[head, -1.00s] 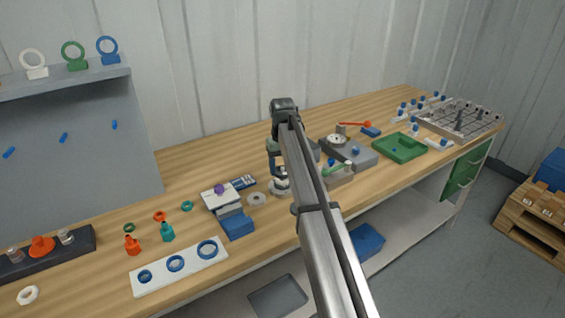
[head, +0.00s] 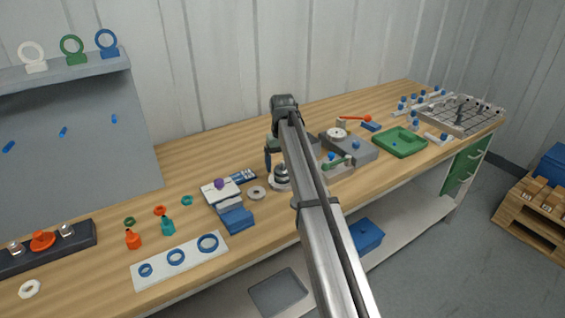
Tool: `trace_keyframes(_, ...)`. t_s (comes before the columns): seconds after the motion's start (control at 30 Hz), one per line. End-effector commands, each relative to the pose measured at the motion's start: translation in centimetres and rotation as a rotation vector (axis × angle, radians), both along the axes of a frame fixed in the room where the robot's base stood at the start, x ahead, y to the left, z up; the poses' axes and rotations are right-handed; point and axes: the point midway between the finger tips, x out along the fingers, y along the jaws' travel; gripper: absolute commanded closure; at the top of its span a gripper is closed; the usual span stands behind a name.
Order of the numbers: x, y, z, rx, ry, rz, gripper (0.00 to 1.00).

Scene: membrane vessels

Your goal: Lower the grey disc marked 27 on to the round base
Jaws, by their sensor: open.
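My gripper (head: 269,167) is open, pointing down at the far end of my arm, and partly hidden by the arm. Just below and to the right of it stands a pale round base (head: 273,185) with a dark and silvery stack (head: 282,172) on it. A flat grey disc with a centre hole (head: 257,192) lies on the table to the left of the base, apart from it. No number can be read, so I cannot tell which piece is marked 27. I see nothing held in the jaws, though the arm covers part of them.
A white block with a purple knob (head: 219,186) and blue blocks (head: 237,218) stand to the left. A grey fixture (head: 359,151) and a green tray (head: 400,143) stand to the right. The table behind my gripper (head: 215,150) is clear.

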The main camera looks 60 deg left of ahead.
Motion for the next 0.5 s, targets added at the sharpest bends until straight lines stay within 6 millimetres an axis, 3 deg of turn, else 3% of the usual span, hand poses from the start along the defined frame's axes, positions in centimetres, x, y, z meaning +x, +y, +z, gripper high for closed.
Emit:
trace_keyframes(0.27,0.0,0.1,1.5,0.001,0.000,0.000,0.09)
trace_keyframes(0.5,0.1,0.1,5.9,0.003,-0.001,0.000,0.09)
